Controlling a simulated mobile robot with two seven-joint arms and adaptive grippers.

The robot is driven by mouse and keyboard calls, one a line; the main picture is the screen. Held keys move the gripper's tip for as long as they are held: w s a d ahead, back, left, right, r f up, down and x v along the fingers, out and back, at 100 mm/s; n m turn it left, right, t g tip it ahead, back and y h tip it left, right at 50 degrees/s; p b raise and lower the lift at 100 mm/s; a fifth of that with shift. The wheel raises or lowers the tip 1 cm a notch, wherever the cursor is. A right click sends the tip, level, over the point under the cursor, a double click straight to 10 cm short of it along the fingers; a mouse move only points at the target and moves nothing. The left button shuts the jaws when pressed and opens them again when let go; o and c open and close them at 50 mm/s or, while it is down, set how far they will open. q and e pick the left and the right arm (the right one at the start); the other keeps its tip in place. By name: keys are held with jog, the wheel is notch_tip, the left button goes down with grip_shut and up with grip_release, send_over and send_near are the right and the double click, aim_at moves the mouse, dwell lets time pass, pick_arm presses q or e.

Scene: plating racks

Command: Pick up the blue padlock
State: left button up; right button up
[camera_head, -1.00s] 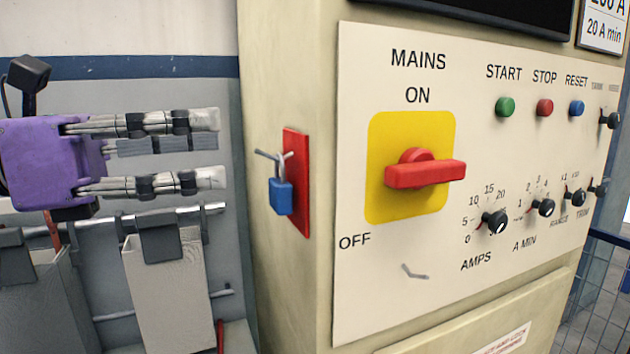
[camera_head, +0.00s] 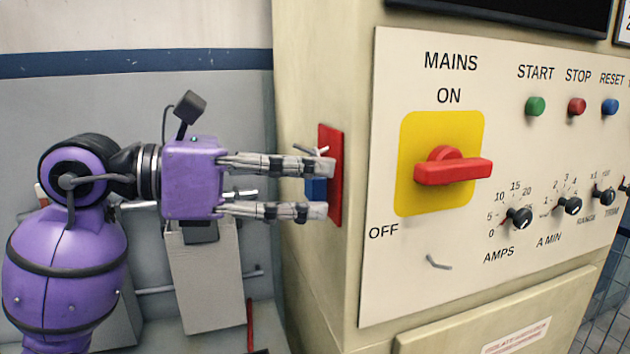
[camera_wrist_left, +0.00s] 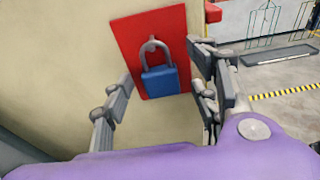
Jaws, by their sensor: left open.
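The blue padlock (camera_head: 316,189) hangs by its grey shackle from a hook on a red plate (camera_head: 334,176) on the cabinet's left side. In the left wrist view the padlock (camera_wrist_left: 160,80) hangs upright in front of the red plate (camera_wrist_left: 128,42), between my spread fingers. My left gripper (camera_head: 327,188) is open, with its fingers above and below the padlock in the head view. The fingers partly hide the padlock there. In the left wrist view my left gripper (camera_wrist_left: 160,95) shows a gap on both sides of the padlock. My right gripper is out of view.
The cream cabinet's front panel (camera_head: 400,270) carries a red mains switch (camera_head: 452,168) on a yellow plate, buttons and knobs. A grey panel (camera_head: 205,290) hangs from a rail behind my left arm. In the left wrist view, open floor (camera_wrist_left: 285,80) lies right of the cabinet.

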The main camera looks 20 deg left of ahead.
pick_arm(q)
jog(key=c, duration=1.3)
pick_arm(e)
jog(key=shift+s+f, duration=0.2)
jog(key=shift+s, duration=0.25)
